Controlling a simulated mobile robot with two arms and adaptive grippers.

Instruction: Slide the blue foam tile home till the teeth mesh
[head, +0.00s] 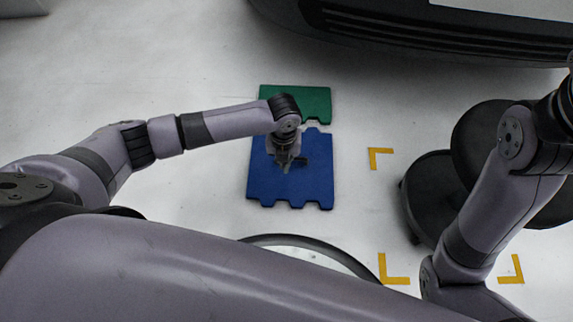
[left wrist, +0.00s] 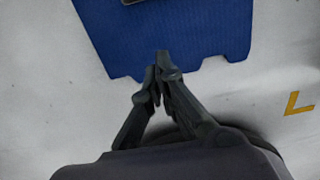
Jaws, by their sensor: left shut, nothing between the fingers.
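The blue foam tile (head: 318,183) lies flat on the pale floor, its toothed near edge facing me. A green foam tile (head: 302,98) lies just beyond it. The facing toothed edges are close, with a pale gap visible toward the right; my left arm hides part of this seam. My left gripper (head: 287,168) is over the blue tile, pointing down, shut and empty. In the left wrist view, its fingertips (left wrist: 161,65) overlap the edge of the blue tile (left wrist: 200,35); I cannot tell whether they touch it. My right arm shows at right, but its gripper is out of view.
Yellow corner marks (head: 392,279) lie on the floor right of the tiles. A black round-seated stool (head: 428,185) stands farther right, near my right arm. A large dark body (head: 430,32) spans the back right. The floor left of the tiles is clear.

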